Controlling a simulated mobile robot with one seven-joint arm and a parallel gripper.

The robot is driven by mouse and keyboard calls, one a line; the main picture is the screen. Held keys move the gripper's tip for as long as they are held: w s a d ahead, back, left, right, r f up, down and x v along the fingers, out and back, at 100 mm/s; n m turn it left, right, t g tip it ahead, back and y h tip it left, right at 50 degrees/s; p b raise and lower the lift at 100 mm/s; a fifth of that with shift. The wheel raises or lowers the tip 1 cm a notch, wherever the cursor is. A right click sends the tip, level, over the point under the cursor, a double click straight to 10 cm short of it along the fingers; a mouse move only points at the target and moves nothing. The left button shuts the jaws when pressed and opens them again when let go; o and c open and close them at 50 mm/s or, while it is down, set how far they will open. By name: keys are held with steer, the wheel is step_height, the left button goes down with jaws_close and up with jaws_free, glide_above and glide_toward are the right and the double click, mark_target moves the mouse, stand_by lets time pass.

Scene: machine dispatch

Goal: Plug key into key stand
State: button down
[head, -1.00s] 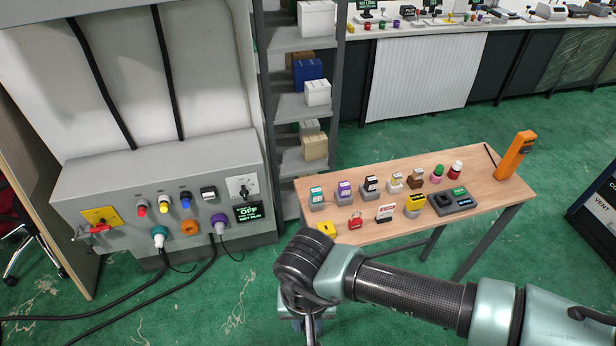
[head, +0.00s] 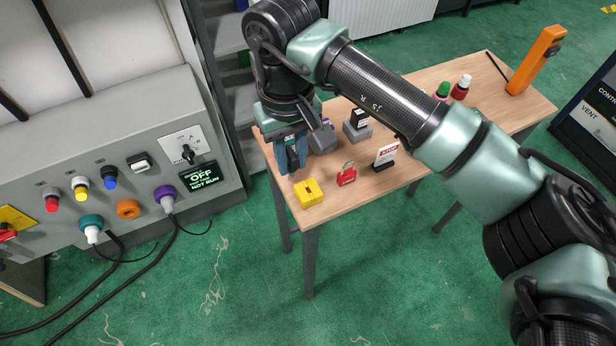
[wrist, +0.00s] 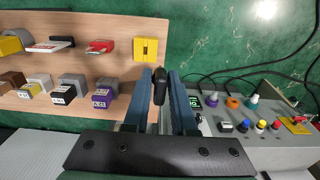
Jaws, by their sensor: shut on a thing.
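My gripper (head: 291,166) has blue fingers and points down above the near left corner of the wooden table. It is shut on a small black piece, which appears to be the key (wrist: 159,86), seen between the fingers in the wrist view. The key's lower end is hard to make out. A yellow block with a dark slot, apparently the key stand (head: 309,194), sits at the table's near left corner. It also shows in the wrist view (wrist: 146,49), just beyond the fingertips. The key is apart from the block.
A red padlock (head: 346,174) and a STOP sign (head: 386,157) stand right of the yellow block. Stamp-like blocks, including a purple one (wrist: 104,95), stand farther back. The grey control panel (head: 120,185) with buttons, plugs and a switch is at the left.

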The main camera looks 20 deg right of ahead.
steer(key=shift+s+d+f+b, duration=0.1)
steer(key=shift+d+f+b, duration=0.3)
steer(key=shift+d, duration=0.15)
steer(key=shift+s+d+f+b, duration=0.1)
steer(key=shift+d+f+b, duration=0.25)
steer(key=shift+d, duration=0.2)
steer(key=shift+d+r, duration=0.25)
steer(key=shift+d, duration=0.05)
steer(key=shift+f+b, duration=0.1)
steer(key=shift+b, duration=0.35)
step_height(320, 180, down, 5)
steer(key=b, duration=0.4)
steer(key=shift+r+b, duration=0.2)
steer(key=shift+b, duration=0.1)
steer(key=shift+f+b, duration=1.1)
steer(key=shift+b, duration=0.4)
steer(key=shift+r, duration=0.1)
steer(key=c, duration=0.7)
jaws_free()
steer(key=shift+o, duration=0.2)
